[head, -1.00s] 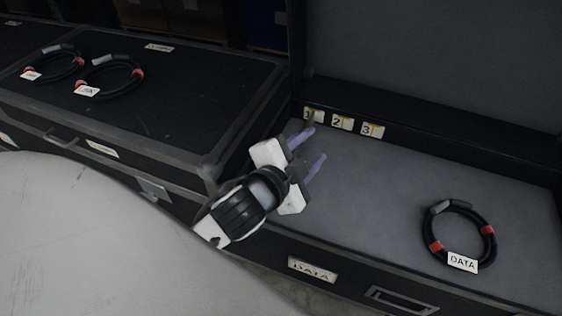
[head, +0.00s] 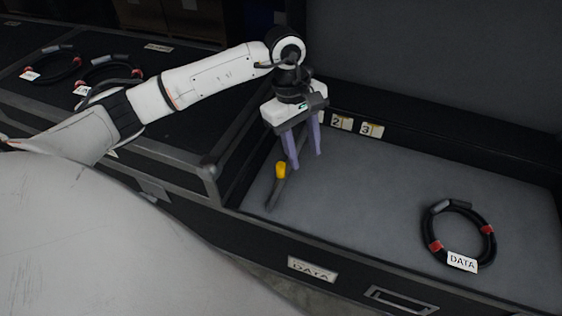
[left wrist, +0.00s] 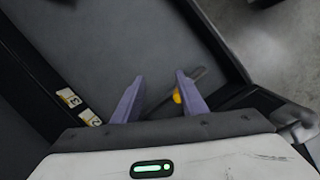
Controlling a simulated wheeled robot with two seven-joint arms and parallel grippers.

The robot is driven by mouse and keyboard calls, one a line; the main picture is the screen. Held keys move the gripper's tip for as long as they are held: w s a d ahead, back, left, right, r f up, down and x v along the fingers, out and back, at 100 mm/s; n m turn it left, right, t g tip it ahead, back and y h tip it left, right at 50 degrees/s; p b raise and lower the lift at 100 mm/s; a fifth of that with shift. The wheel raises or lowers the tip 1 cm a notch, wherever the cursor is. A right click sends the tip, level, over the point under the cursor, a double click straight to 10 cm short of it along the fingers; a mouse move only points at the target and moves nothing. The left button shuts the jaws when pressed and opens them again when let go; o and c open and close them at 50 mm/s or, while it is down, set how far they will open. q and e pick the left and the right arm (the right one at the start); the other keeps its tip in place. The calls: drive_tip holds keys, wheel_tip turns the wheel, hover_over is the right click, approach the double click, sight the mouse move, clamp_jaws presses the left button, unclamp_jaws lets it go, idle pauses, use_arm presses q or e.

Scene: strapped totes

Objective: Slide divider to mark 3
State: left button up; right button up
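The divider (head: 273,196) is a dark bar with a yellow knob (head: 281,170), at the left end of the open case's grey floor (head: 380,200). Its far part is hidden behind my left gripper (head: 306,159). That gripper points down, its two purple fingers apart. In the left wrist view, the divider (left wrist: 202,74) runs behind the fingers of my gripper (left wrist: 160,77), with the knob (left wrist: 177,97) by the right finger. I cannot tell whether they touch. Label 2 (head: 342,122) and label 3 (head: 371,130) show on the back ledge; label 1 is hidden. My right gripper is not in view.
A black cable coil with a DATA tag (head: 462,262) lies at the right of the case floor. Between it and the divider the floor is clear. The raised lid (head: 440,70) stands behind. A closed case with two more coils (head: 50,65) is at left.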

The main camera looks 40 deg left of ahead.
sight(281, 164)
use_arm(q)
drive_tip(key=a+y, duration=0.1)
drive_tip(key=a, duration=0.2)
drive_tip(key=a+y, duration=0.1)
drive_tip(key=a, duration=0.2)
drive_tip(key=shift+s+a+r+g, duration=0.1)
drive_tip(key=shift+a+r+g, duration=0.05)
drive_tip(key=shift+g, duration=0.15)
wheel_tip(281, 164, down, 8)
drive_tip(key=b, duration=0.3)
drive_tip(key=shift+f, duration=0.7)
clamp_jaws()
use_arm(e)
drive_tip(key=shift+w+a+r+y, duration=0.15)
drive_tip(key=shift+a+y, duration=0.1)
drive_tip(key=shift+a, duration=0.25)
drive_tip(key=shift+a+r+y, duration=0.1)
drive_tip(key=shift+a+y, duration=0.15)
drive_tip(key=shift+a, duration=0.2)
